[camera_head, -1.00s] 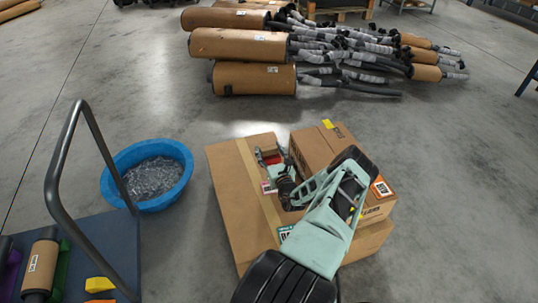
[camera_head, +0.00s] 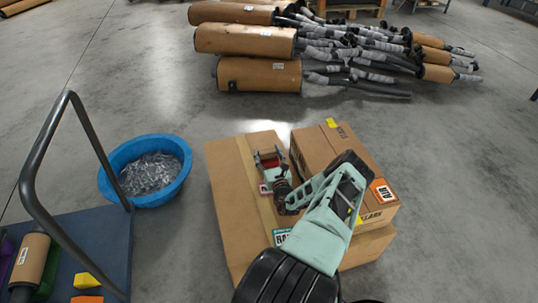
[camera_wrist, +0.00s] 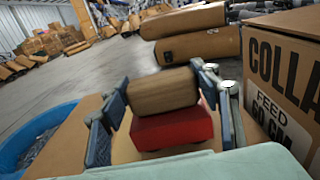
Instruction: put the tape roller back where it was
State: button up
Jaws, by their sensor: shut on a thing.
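The tape roller, with a red body (camera_wrist: 172,128) and a brown tape roll (camera_wrist: 163,90), sits between the two fingers of my gripper (camera_wrist: 166,112) in the wrist view. My gripper is shut on it. In the head view, my gripper (camera_head: 269,160) is over the large flat cardboard box (camera_head: 232,190), left of the smaller box, with the red of the tape roller (camera_head: 270,163) between its fingers. I cannot tell whether the tape roller touches the box top; its underside is hidden.
A smaller carton (camera_head: 335,150) stands on the large box, close right of my gripper. A blue tub (camera_head: 148,201) of clear material is to the left, beside a trolley (camera_head: 115,240) with an upright handle. Wrapped mufflers (camera_head: 258,75) lie behind. Bare floor surrounds the box.

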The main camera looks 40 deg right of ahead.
jog(key=shift+f, duration=0.3)
jog(key=shift+f, duration=0.15)
jog(key=o, duration=1.3)
jog(key=shift+r, duration=0.2)
jog(key=p+v, duration=0.3)
jog(key=v, duration=0.9)
jog(key=shift+a+f+p, duration=0.1)
jog(key=shift+f+p, duration=0.05)
jog(key=shift+p, duration=0.2)
